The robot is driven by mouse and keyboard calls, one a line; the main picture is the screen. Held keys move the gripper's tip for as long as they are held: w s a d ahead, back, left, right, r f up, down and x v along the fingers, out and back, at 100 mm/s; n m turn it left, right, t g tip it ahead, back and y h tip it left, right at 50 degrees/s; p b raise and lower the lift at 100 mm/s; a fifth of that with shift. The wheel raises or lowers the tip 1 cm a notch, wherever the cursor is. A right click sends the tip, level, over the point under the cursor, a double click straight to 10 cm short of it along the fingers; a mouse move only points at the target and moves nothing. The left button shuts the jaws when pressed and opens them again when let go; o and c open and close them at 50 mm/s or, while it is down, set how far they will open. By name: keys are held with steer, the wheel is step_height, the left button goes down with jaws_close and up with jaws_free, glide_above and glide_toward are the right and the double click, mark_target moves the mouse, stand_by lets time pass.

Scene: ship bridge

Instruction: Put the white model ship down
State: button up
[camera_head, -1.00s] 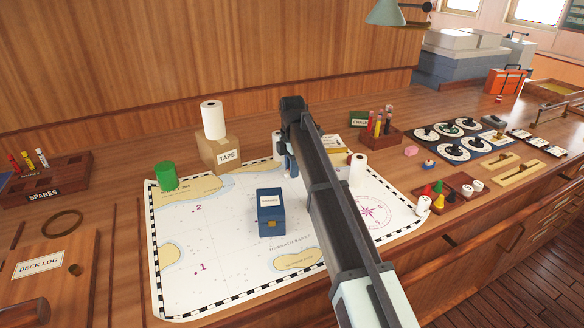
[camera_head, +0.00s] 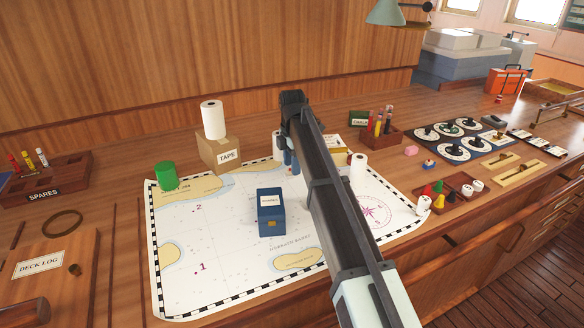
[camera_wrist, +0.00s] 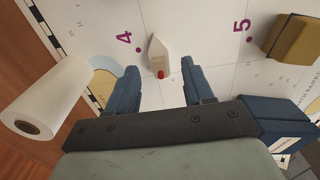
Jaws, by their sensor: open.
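The white model ship (camera_wrist: 158,52) shows in the wrist view on the white chart (camera_wrist: 200,45), between the printed marks 4 and 5. It is pale with a small red part at the end nearer my gripper. My gripper (camera_wrist: 160,78) is open, with one finger on each side of the ship's line and a clear gap to both. Nothing is held. In the head view my gripper (camera_head: 287,160) is over the far middle of the chart (camera_head: 225,255), mostly behind my arm, and I cannot make out the ship there.
A blue box (camera_head: 271,212) stands on the chart, near my gripper. A white roll (camera_wrist: 45,95) stands close by in the wrist view. A green cylinder (camera_head: 166,176) and a tape box (camera_head: 222,153) with a roll on top stand farther left. The chart's left part is mostly clear.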

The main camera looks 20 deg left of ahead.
step_height(320, 180, up, 10)
steer(key=shift+r, duration=0.15)
stand_by(0.3)
